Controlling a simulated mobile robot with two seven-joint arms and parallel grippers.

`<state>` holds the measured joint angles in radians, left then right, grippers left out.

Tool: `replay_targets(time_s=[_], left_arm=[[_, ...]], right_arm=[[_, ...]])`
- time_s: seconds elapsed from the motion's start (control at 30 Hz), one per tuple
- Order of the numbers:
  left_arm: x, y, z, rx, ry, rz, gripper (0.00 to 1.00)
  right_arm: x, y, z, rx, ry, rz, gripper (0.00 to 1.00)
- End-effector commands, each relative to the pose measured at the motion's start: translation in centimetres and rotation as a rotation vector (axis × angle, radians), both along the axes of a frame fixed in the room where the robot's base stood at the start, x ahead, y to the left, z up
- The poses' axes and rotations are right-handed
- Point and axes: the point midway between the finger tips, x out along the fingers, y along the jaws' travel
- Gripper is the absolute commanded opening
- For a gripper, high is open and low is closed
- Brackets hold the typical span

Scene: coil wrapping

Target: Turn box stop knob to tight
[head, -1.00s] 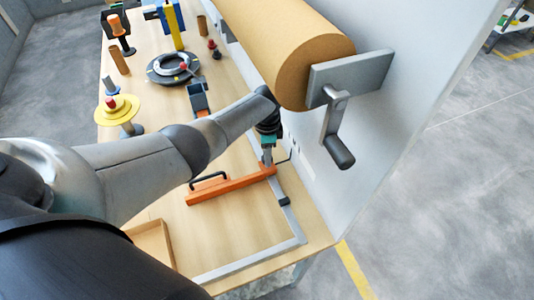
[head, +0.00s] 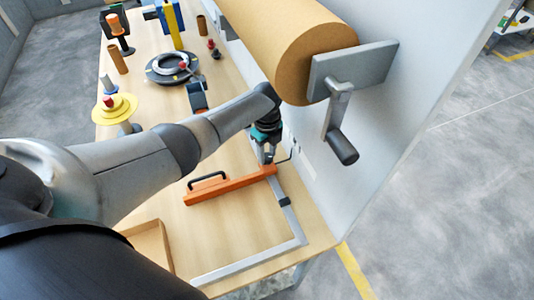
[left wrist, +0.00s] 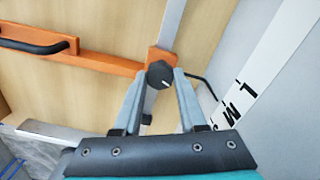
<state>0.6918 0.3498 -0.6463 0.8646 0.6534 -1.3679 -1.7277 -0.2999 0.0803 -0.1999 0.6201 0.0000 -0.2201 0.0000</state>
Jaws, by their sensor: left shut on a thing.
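The box stop is an orange bar (head: 225,187) with a black handle, lying across a grey metal rail (head: 292,222) on the wooden table. Its dark, faceted knob (left wrist: 160,75) sits at the bar's right end in the left wrist view and carries a short white mark. My left gripper (head: 268,158) is over that end of the bar. Its two fingers (left wrist: 161,82) are shut on the knob, one on each side. The knob is mostly hidden by the gripper in the head view. My right gripper is not in view.
A large brown roll (head: 285,45) and a grey crank (head: 340,130) hang beside the pale upright panel (head: 400,130), right of my arm. A label strip (left wrist: 255,80) with black letters runs near the knob. A shallow wooden tray (head: 150,240) lies at front left.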

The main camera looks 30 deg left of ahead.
Motion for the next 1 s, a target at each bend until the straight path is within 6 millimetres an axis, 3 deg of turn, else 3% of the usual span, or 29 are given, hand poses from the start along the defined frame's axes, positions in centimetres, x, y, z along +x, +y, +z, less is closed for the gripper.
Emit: replay_targets(time_s=[1.0], left_arm=[[0.4,0.0,0.4,0.002,-0.011,-0.889,0.0]], right_arm=[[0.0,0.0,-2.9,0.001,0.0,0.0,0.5]])
